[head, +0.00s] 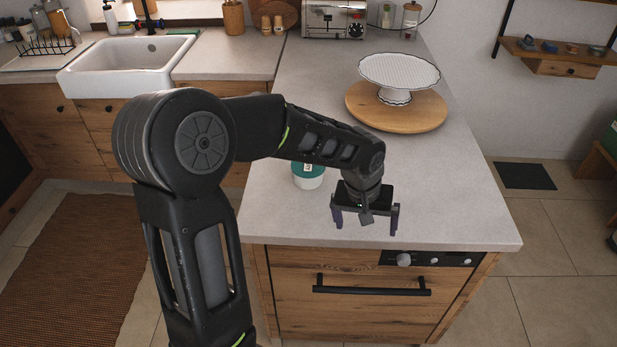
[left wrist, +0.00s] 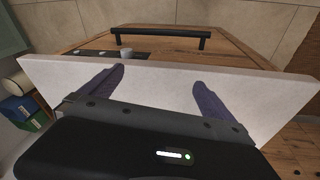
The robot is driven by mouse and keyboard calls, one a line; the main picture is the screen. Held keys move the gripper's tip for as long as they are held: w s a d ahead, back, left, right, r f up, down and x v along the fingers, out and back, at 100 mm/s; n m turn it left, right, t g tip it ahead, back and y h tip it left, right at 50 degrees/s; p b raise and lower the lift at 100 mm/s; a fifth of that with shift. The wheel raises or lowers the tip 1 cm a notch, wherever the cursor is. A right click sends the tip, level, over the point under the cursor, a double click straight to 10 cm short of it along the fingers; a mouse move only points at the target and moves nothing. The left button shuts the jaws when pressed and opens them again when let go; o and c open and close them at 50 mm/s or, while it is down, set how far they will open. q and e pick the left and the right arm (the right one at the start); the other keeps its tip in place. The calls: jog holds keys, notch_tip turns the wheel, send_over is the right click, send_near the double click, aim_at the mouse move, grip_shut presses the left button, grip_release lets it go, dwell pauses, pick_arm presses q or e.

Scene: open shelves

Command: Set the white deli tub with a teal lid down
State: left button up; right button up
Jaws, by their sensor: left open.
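The white deli tub with a teal lid (head: 309,176) stands on the grey countertop (head: 470,215), partly covered by my left arm in the head view. My left gripper (head: 366,224) is to the right of the tub, near the counter's front edge, with its two purple fingers spread and nothing between them. It is apart from the tub. In the left wrist view the open fingers (left wrist: 160,95) point toward the counter's edge, and the tub does not show there. My right gripper is not in view.
A white cake stand (head: 400,72) stands on a round wooden board (head: 430,112) behind my gripper. A toaster (head: 334,20) and a glass jar (head: 411,18) are at the back. A sink (head: 128,62) is at the left. The counter's right front is clear.

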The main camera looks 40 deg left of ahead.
pick_arm(q)
jog(key=s+d+f+m+g+h, duration=0.15)
jog(key=s+d+f, duration=0.25)
jog(key=d+f, duration=0.4)
jog(key=s+d+f+m+h, duration=0.15)
jog(key=s+d+f, duration=0.35)
jog(key=f, duration=0.5)
jog(key=s+d+f+p, duration=0.1)
jog(key=s+d+f, duration=0.5)
jog(key=s+f, duration=0.3)
jog(key=s+g, duration=0.1)
jog(key=s, duration=0.2)
jog(key=shift+s, duration=0.3)
